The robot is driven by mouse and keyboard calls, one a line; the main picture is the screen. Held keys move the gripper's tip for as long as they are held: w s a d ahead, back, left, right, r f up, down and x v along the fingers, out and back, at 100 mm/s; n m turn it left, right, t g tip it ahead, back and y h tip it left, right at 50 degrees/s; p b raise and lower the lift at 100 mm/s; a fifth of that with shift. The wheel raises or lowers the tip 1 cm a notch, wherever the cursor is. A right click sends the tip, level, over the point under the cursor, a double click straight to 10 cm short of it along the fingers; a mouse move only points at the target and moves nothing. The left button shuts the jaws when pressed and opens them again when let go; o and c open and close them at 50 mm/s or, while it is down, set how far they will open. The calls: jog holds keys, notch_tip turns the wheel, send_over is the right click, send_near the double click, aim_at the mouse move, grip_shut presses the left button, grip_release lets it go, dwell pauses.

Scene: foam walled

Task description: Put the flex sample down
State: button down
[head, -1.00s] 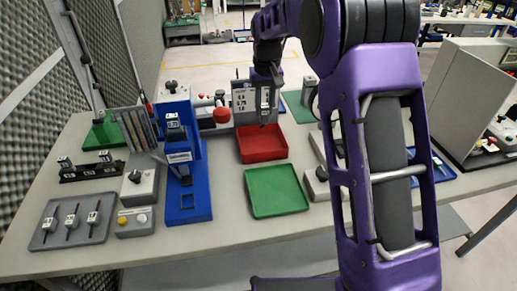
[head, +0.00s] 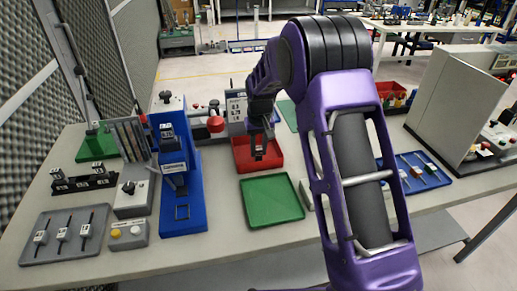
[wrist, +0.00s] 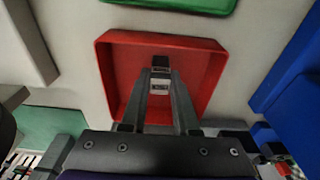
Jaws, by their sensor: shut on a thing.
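My gripper (head: 258,148) is over the red tray (head: 276,160) in the head view. In the wrist view its two fingers (wrist: 159,80) are shut on the flex sample (wrist: 159,87), a small piece with a pale label and a dark end. The sample is over the floor of the red tray (wrist: 208,75), within its walls as seen from the wrist. I cannot tell whether it touches the tray floor. The fingers hide part of the sample.
A green tray (head: 272,202) lies just in front of the red tray. A blue test stand (head: 180,195) rises to the left. A grey tray (head: 65,238) with several labelled samples is at the far left. A blue tray (head: 425,172) with samples is to the right.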

jog(key=shift+f, duration=0.15)
jog(key=c, duration=0.7)
grip_release()
jog(key=shift+o, duration=0.2)
notch_tip(320, 180, up, 12)
jog(key=s, duration=0.1)
jog(key=shift+s+d+r+p, duration=0.15)
jog(key=shift+s+r+p, duration=0.05)
jog(key=shift+p, duration=0.1)
